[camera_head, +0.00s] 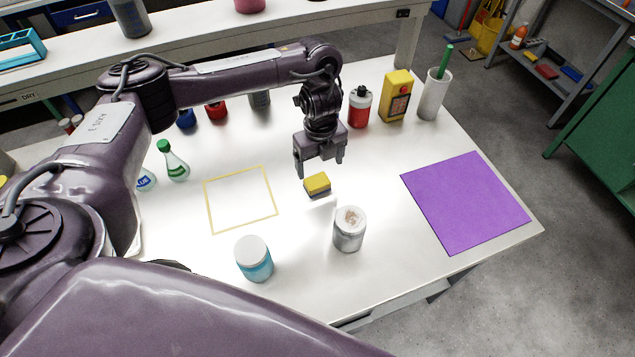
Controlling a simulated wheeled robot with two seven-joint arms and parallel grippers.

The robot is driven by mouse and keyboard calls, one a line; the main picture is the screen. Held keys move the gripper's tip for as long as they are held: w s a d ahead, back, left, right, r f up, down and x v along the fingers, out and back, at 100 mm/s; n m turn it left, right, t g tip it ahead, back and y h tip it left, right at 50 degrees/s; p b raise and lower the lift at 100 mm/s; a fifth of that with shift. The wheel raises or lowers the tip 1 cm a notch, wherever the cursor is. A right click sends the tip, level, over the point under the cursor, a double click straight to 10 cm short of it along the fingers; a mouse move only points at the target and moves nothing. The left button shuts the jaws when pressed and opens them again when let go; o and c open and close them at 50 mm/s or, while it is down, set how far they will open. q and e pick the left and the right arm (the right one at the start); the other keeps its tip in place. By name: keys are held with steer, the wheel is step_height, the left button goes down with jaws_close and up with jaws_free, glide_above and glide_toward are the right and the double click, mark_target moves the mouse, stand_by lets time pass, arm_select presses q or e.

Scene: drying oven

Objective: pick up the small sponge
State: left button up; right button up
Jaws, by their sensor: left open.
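The small sponge (317,184) is a yellow block with a darker lower side. It lies on the white table (300,275), to the right of a yellow square outline. My left gripper (320,169) points down just above and behind the sponge in the picture. Its two fingers are apart, with nothing seen between them. Whether the fingers touch the sponge cannot be told. My right gripper is not in view.
A purple mat (465,203) lies at right. A red bottle (360,106), yellow box (396,96) and white cup (433,95) stand behind.

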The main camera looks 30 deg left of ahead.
mark_target(317, 180)
arm_select(q)
step_height(317, 180, down, 2)
steer(key=shift+f, duration=0.15)
steer(key=f, duration=0.1)
steer(key=f+b, duration=0.1)
steer(key=f, duration=0.2)
steer(key=shift+s+a, duration=0.25)
steer(key=shift+s, duration=0.1)
steer(key=shift+w+f, duration=0.1)
steer(key=shift+f, duration=0.35)
steer(key=c, duration=1.1)
steer(key=shift+o, duration=0.2)
steer(key=shift+r, duration=0.15)
